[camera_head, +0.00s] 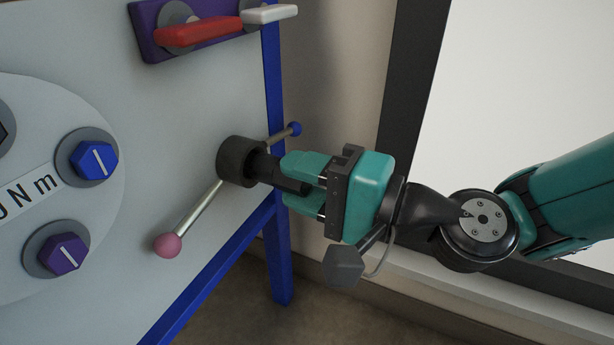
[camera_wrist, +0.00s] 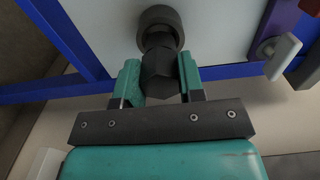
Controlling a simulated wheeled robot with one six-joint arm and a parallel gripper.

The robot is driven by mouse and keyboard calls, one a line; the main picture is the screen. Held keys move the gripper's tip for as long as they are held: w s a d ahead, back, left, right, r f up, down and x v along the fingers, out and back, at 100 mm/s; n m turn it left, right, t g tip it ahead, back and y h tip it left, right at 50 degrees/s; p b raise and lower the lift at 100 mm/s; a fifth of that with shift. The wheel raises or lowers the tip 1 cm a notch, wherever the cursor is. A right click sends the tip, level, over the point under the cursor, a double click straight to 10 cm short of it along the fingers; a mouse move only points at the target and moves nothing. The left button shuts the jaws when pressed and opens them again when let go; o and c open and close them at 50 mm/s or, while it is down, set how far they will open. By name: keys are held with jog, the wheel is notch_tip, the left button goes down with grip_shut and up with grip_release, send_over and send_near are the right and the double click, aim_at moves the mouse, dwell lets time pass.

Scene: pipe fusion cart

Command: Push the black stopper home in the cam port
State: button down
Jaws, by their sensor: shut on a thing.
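The black stopper (camera_head: 268,168) is held between the teal fingers of my gripper (camera_head: 294,182). It also shows in the wrist view (camera_wrist: 160,66), with its wide end between the fingers. The cam port (camera_head: 236,160) is a dark round collar on the pale panel, seen in the wrist view (camera_wrist: 158,16) straight ahead of the stopper. The stopper's narrower front end is at the port's mouth and looks lined up with it. How deep it sits inside is hidden. My gripper is shut on the stopper, just outside the port.
One lever with a pink ball (camera_head: 168,245) reaches down-left from the port; another with a blue ball (camera_head: 294,129) reaches up-right. A red handle (camera_head: 200,32) and a white handle (camera_head: 270,14) stick out above. Blue frame bars (camera_head: 279,250) edge the panel.

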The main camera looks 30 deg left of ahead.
jog(key=shift+s+a+p, duration=0.15)
jog(key=shift+a+p, duration=0.75)
jog(key=shift+a, duration=0.6)
jog(key=c, duration=0.6)
grip_release()
jog(key=shift+c, duration=0.2)
jog(key=d, duration=0.4)
jog(key=w+d, duration=0.1)
jog(key=d, duration=0.1)
jog(key=shift+d+f, duration=0.25)
jog(key=shift+d, duration=0.15)
jog(key=b, duration=1.2)
send_near(308, 186)
jog(key=d, duration=0.3)
jog(key=shift+w+d+r+b, duration=0.1)
jog(key=shift+d+r+b, duration=0.2)
jog(key=shift+b, duration=0.05)
